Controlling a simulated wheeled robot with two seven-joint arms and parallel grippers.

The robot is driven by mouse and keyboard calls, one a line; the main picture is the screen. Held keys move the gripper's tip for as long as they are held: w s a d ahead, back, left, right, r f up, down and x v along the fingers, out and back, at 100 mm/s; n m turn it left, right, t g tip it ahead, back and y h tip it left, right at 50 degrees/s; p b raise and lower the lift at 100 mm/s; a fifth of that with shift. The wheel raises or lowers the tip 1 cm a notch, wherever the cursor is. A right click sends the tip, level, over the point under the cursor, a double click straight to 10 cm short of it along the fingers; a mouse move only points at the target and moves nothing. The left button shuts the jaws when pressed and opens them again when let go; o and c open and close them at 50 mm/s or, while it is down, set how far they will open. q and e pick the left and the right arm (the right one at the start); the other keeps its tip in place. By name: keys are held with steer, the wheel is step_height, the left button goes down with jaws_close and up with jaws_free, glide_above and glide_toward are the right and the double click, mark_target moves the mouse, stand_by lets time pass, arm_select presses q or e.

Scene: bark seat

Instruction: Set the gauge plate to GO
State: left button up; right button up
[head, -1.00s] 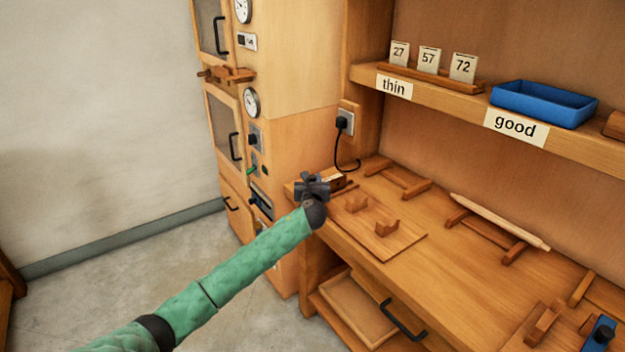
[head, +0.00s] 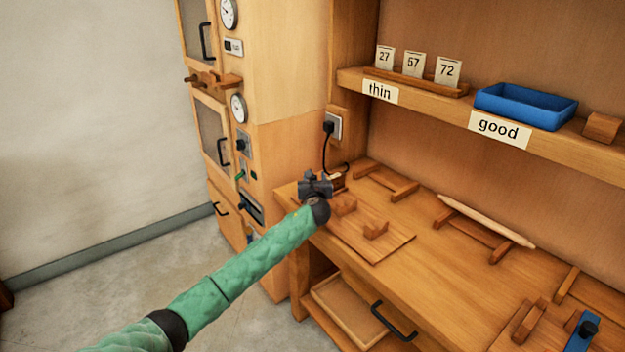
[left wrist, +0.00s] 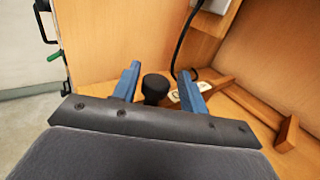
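My left gripper (head: 317,180) is over the far left corner of the workbench, its arm reaching in from the lower left. In the left wrist view its two blue fingers (left wrist: 160,84) are apart. A black knob (left wrist: 155,88) shows between them; I cannot tell whether they touch it. A small pale label with dark marks (left wrist: 178,97) lies beside the right finger, too small to read. In the head view the gripper largely hides a small wooden block (head: 338,185) at that corner. I cannot make out a GO marking. My right gripper is not in view.
A board with wooden rests (head: 385,245) lies in front of the gripper. A black cord (left wrist: 180,45) hangs from a wall socket (head: 333,126) close behind. The cabinet (head: 285,160) stands to the left. A shelf holds number cards (head: 413,64) and a blue tray (head: 525,106).

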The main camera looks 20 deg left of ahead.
arm_select(q)
steer(key=shift+w+f, duration=0.1)
steer(key=shift+f, duration=0.05)
steer(key=shift+s, duration=0.5)
steer(key=b+v, duration=0.1)
steer(key=v, duration=0.5)
steer(key=shift+w, duration=0.1)
steer(key=shift+s+d, duration=0.2)
steer(key=shift+s, duration=0.3)
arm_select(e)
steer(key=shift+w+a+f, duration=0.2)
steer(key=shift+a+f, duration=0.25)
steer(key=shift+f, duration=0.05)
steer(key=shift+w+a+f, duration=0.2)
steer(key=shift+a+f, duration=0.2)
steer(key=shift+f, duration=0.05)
